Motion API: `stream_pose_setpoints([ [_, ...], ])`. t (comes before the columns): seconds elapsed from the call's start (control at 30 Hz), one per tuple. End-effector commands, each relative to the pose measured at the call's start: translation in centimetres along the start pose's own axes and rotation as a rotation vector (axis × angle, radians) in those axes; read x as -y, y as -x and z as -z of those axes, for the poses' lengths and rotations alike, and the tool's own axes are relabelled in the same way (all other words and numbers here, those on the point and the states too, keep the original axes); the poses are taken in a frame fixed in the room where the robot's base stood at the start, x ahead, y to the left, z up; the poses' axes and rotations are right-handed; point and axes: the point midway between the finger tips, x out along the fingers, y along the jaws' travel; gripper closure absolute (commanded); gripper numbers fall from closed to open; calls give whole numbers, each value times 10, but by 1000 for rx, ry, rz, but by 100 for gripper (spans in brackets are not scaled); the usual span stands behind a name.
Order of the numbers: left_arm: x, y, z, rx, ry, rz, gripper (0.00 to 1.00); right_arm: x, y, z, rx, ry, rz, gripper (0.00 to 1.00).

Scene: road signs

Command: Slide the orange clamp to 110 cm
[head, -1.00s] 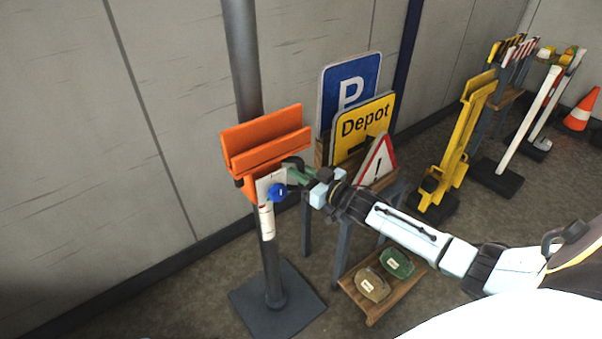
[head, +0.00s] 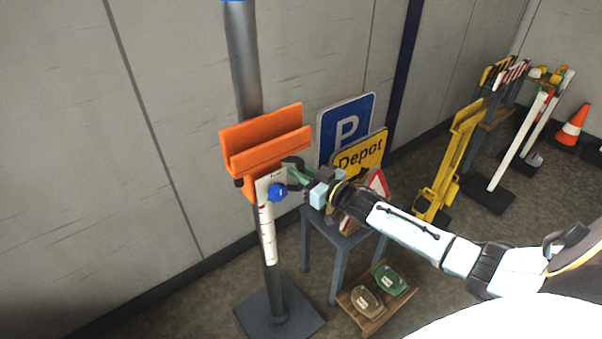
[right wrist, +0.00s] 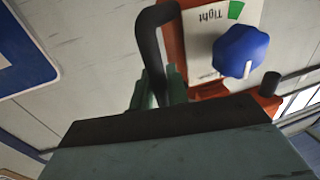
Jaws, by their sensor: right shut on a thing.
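The orange clamp (head: 265,140) sits around the grey pole (head: 244,70), well above its base plate (head: 280,312). Its front plate carries a white label (head: 266,185) and a blue knob (head: 277,192). A white scale strip (head: 268,240) runs down the pole below the clamp; its numbers are too small to read. My right gripper (head: 300,173) is shut on the clamp's dark handle (right wrist: 152,45), right of the knob in the head view. In the right wrist view the blue knob (right wrist: 241,50) is beside the label's green mark and the word "Tight". My left gripper is out of view.
A blue P sign (head: 345,130), a yellow Depot sign (head: 358,153) and a triangular sign (head: 379,183) stand on a small table right of the pole. A low wooden tray (head: 372,325) holds two blocks. A yellow stand (head: 455,150) is farther right.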

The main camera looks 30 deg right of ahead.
Motion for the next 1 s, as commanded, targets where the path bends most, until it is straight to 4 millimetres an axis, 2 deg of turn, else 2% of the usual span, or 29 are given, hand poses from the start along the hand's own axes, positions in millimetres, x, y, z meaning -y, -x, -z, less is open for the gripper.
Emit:
stream_pose_setpoints([
  [0.03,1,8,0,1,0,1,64,-2,-3,18,-22,3,0,100],
  [0.1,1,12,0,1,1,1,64,-2,-3,22,-22,2,0,100],
  [0.63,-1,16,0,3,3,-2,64,-2,-3,27,-22,2,0,100],
  [0.67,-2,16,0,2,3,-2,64,-2,-3,27,-22,2,0,83],
  [0.8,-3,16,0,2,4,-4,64,-2,-2,24,-16,1,0,65],
  [1.0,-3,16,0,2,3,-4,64,-1,-1,21,-9,1,0,65],
])
